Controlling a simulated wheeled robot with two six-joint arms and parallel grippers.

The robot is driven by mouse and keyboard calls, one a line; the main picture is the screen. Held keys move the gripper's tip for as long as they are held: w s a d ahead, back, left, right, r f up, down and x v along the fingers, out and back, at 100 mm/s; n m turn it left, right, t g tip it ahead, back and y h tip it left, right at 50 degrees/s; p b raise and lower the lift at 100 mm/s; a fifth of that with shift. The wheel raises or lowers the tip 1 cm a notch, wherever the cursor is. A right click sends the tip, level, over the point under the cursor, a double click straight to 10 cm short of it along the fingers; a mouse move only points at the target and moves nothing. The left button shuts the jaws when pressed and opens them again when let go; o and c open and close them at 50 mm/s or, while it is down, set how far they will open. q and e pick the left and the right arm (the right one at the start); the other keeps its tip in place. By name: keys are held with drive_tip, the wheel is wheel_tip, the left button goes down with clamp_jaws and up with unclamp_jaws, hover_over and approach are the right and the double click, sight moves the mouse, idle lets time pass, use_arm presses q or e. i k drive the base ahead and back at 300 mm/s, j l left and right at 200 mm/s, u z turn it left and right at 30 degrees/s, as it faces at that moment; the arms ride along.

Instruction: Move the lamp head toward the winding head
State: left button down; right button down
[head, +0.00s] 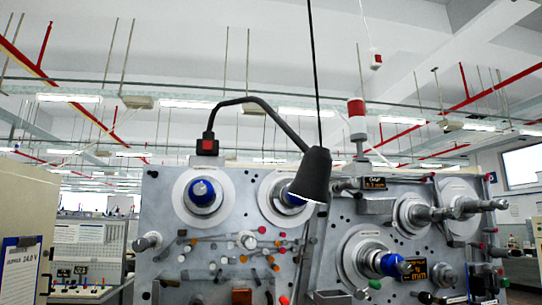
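The dark grey cone-shaped lamp head (313,177) hangs at the end of a curved black gooseneck (255,101). Its open end points down, and its pale rim shows at the bottom. The gooseneck rises from a base with a red switch (207,146) on top of the machine. The lamp head overlaps part of a white disc with a blue hub (284,196). Other spindles with blue hubs show at upper left (203,193) and lower right (390,264). I cannot tell which part is the winding head. Neither of my grippers is in view.
A thin black line (312,60) runs from the top edge down to the lamp head. A red and white signal light (357,120) stands right of it. Metal rollers (425,213) stick out at right. A clipboard (20,268) is at far left.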

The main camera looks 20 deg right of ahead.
sight(311, 182)
drive_tip(key=i+j+z, duration=0.2)
drive_tip(key=z, duration=0.15)
drive_tip(key=i+j+z, duration=0.15)
drive_tip(key=j+z, duration=0.15)
drive_tip(key=j, duration=0.15)
drive_tip(key=i+j+z, duration=0.15)
drive_tip(key=j+z, duration=0.2)
drive_tip(key=i+j+z, duration=0.1)
drive_tip(key=j+z, duration=0.2)
drive_tip(key=j, duration=0.15)
drive_tip(key=j+z, duration=0.35)
drive_tip(key=i+j+z, duration=0.15)
drive_tip(key=j, duration=0.15)
